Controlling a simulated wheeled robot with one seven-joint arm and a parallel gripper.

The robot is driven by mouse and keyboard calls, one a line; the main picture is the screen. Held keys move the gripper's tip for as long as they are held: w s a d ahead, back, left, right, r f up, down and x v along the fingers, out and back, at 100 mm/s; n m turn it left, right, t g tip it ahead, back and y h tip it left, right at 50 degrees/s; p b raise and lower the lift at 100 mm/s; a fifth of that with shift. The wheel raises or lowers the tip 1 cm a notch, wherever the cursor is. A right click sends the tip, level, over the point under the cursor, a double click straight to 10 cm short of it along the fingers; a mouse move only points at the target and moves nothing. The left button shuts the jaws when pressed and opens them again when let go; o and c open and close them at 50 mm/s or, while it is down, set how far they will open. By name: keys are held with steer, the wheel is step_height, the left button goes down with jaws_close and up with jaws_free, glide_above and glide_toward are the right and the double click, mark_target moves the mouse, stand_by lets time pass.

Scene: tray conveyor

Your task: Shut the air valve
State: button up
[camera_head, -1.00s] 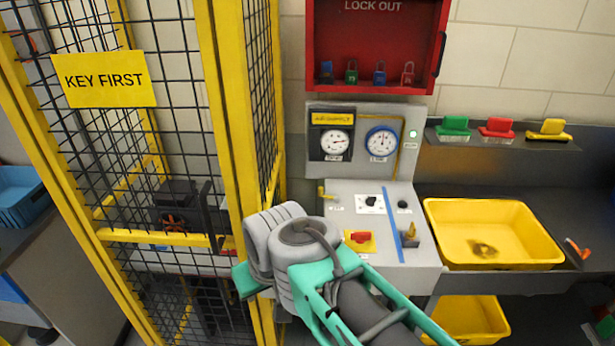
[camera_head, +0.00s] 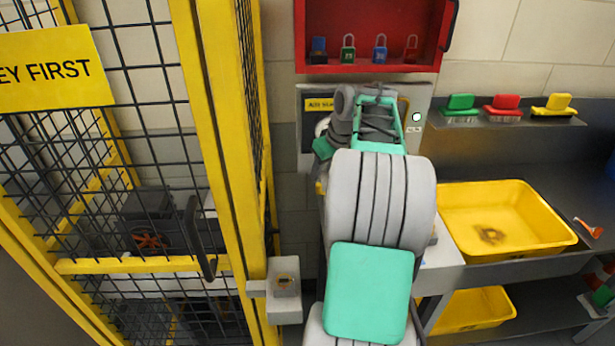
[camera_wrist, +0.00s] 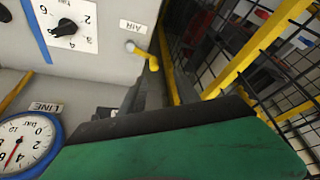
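The air valve is a small yellow lever (camera_wrist: 150,58) on a pale round stem beside the AIR label (camera_wrist: 132,26), on the grey console (camera_wrist: 105,55) in the wrist view. In the head view only a yellow sliver (camera_head: 320,187) shows left of my arm. My gripper (camera_wrist: 185,135), green with black edges, fills the bottom of the wrist view, close to the lever but with a visible gap from it. Nothing shows held. Its fingertips cannot be made out clearly, and my arm hides most of the console in the head view.
The LINE gauge (camera_wrist: 20,145) and a numbered dial (camera_wrist: 66,27) are near the lever. A yellow mesh cage (camera_head: 222,150) stands left, with a grey latch box (camera_head: 284,290) on its post. A red lockout box (camera_head: 375,68) hangs above; a yellow bin (camera_head: 545,238) sits right.

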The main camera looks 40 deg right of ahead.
mark_target(320, 184)
steer(key=x, duration=0.5)
steer(key=d+p+x, duration=0.1)
steer(key=x, duration=0.2)
steer(key=shift+d, duration=0.15)
jaws_close()
stand_by(0.3)
